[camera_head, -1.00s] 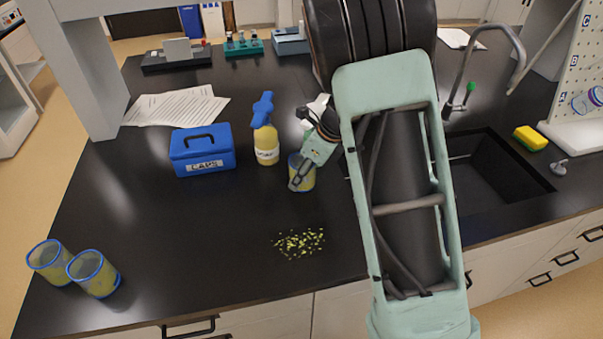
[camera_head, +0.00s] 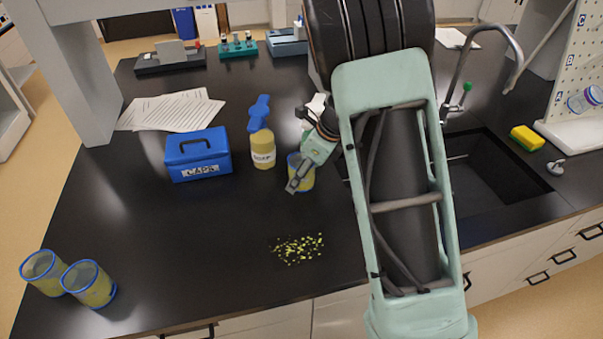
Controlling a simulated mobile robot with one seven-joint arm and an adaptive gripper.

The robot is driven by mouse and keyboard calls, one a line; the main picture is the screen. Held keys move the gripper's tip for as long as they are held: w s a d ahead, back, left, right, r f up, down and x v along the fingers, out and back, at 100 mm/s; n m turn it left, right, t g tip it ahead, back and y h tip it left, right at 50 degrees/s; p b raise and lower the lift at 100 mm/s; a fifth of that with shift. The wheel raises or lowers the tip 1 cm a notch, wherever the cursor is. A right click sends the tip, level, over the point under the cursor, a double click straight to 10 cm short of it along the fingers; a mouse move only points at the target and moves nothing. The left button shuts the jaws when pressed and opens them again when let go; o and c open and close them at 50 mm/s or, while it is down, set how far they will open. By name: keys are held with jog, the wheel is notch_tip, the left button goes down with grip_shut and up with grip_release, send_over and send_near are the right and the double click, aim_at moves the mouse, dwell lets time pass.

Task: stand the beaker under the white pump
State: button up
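A clear beaker (camera_head: 307,181) with a blue rim and a yellowish tint stands or hangs at the middle of the black bench; I cannot tell if its base touches the top. My gripper (camera_head: 294,187) is at this beaker, with a finger across its front left side. The other finger is hidden, so I cannot tell whether it grips the glass. A white pump head (camera_head: 316,104) shows just behind my gripper, with most of its bottle hidden by my arm. A yellow soap bottle (camera_head: 262,150) with a blue pump stands left of the beaker.
A blue caps box (camera_head: 199,158) sits farther left. Two more blue-rimmed beakers (camera_head: 44,273) (camera_head: 92,285) stand at the front left. Yellow bits (camera_head: 298,249) lie scattered in front of my gripper. A sink (camera_head: 485,180) is on the right.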

jog(key=v, duration=1.2)
jog(key=shift+s+f, duration=0.1)
jog(key=shift+s, duration=0.05)
